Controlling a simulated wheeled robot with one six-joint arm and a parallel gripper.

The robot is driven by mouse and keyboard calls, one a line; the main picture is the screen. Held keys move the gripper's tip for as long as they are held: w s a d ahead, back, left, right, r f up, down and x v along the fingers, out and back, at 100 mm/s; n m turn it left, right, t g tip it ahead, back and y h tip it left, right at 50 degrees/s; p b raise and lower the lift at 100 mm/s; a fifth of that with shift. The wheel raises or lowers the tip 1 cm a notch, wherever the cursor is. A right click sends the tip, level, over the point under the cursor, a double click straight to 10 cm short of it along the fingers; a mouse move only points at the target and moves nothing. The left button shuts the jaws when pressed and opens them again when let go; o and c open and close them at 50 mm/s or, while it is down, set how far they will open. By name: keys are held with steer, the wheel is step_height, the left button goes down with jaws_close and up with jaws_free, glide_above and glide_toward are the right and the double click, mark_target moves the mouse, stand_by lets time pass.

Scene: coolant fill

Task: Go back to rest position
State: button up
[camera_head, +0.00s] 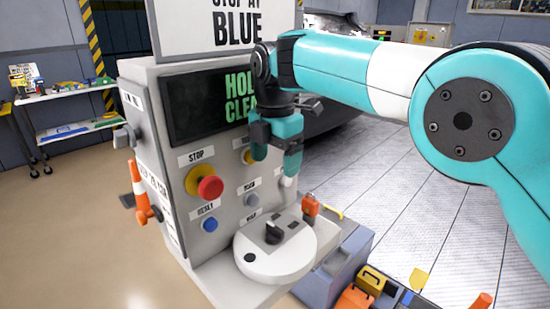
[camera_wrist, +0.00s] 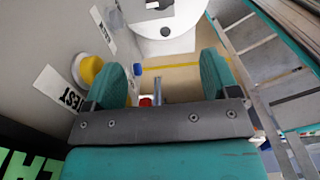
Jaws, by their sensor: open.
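My gripper (camera_head: 276,160) hangs pointing down in front of the grey console (camera_head: 222,250), near its upper buttons. In the wrist view its two teal fingers (camera_wrist: 164,75) are spread apart with nothing held between them. My arm reaches in from the right of the head view. The console's dark screen (camera_head: 195,105) shows green text, partly hidden behind my arm. A red stop button on a yellow base (camera_head: 210,188) and a blue button (camera_head: 210,224) sit on its front.
A white round plate with a black knob (camera_head: 275,262) sits low on the console, below my gripper. An orange-handled item (camera_head: 310,205) stands beside it. An orange nozzle (camera_head: 142,200) hangs on the left side. A shelf cart (camera_head: 70,95) stands far left. Open floor (camera_head: 75,225) lies left.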

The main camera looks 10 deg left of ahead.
steer(key=s+d+r+m+y, duration=0.1)
steer(key=s+d+r+m, duration=0.15)
steer(key=d+m, duration=0.4)
steer(key=s+d+r+m, duration=0.2)
steer(key=s+d+m, duration=0.1)
steer(key=d, duration=0.6)
steer(key=s+d+f+m+y, duration=0.1)
steer(key=s+d+m, duration=0.4)
steer(key=s, duration=0.5)
steer(key=s+d+f+m+y, duration=0.2)
steer(key=s+d+m, duration=0.4)
steer(key=s, duration=0.5)
steer(key=shift+d+f+m, duration=0.2)
steer(key=shift+f+m, duration=0.6)
steer(key=shift+m, duration=0.25)
